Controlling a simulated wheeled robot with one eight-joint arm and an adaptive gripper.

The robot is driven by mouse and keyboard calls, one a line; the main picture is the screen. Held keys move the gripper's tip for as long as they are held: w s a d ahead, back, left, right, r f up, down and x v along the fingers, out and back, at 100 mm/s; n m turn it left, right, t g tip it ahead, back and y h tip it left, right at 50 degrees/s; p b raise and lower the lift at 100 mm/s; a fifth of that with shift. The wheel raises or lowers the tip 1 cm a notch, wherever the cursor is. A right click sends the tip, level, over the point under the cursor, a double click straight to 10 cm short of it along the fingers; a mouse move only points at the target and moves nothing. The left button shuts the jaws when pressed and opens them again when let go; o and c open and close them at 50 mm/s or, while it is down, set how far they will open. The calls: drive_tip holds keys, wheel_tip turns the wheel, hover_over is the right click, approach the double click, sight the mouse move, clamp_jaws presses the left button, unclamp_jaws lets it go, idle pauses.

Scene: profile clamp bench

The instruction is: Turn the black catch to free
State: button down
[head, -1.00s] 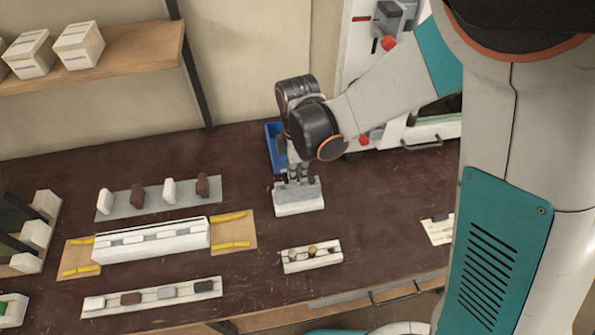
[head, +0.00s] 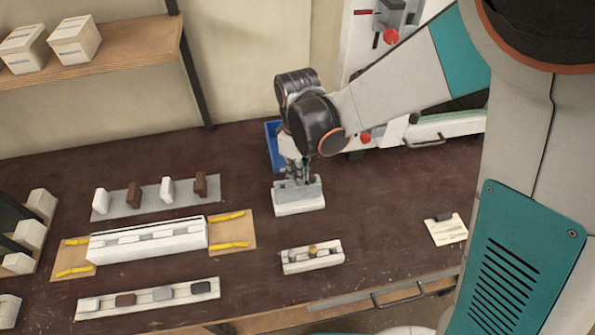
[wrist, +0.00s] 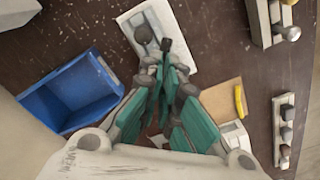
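A white block with a grey top (head: 299,203) stands on the bench below my gripper (head: 296,178). In the wrist view the same block (wrist: 184,68) has a grey plate with a dark round knob (wrist: 143,34) and a small dark piece (wrist: 166,44), which may be the black catch. My gripper (wrist: 166,68) points down with its fingers close together, their tips by that dark piece. Whether they grip it is hidden. A white strip (head: 140,309) at the front left carries several small levers, the rightmost black (head: 201,287).
A blue bin (head: 272,148) stands behind the block. A small white fixture with a brass knob (head: 312,257) lies in front. A long white profile (head: 150,246) and a grey strip with upright pieces (head: 150,208) are to the left. The bench right of the block is mostly clear.

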drive_tip(key=m+b, duration=0.1)
drive_tip(key=m, duration=0.4)
drive_tip(key=shift+m, duration=2.4)
drive_tip(key=c, duration=1.8)
unclamp_jaws()
drive_tip(key=shift+c, duration=0.2)
